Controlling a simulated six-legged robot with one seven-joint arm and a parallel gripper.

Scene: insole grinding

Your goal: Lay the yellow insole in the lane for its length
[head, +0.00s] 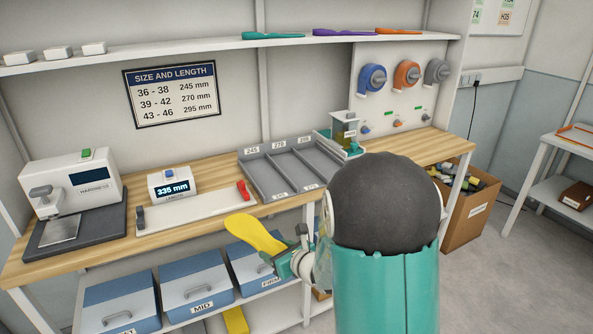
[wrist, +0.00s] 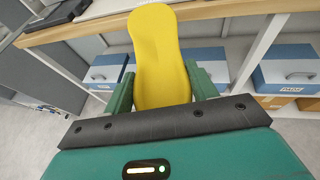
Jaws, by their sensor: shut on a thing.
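The yellow insole (head: 254,234) is held in front of the bench's front edge, apart from the bench. My gripper (head: 287,262) is shut on one end of it; the other end points up and left. In the wrist view the insole (wrist: 158,55) stands out between the two green fingers of my gripper (wrist: 161,90). The grey lane tray (head: 243,164) is on the bench, up and right of the insole. Its three lanes look empty and carry small labels at the back, the first two reading 245 and 270. My own body hides the tray's right front part.
The length gauge (head: 187,212) on the bench has a display (head: 172,189) that seems to read 335 mm. A hardness tester (head: 72,183) stands at left. A wall sign (head: 172,93) lists 245, 270 and 295 mm. Blue boxes (head: 195,285) sit on the lower shelf.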

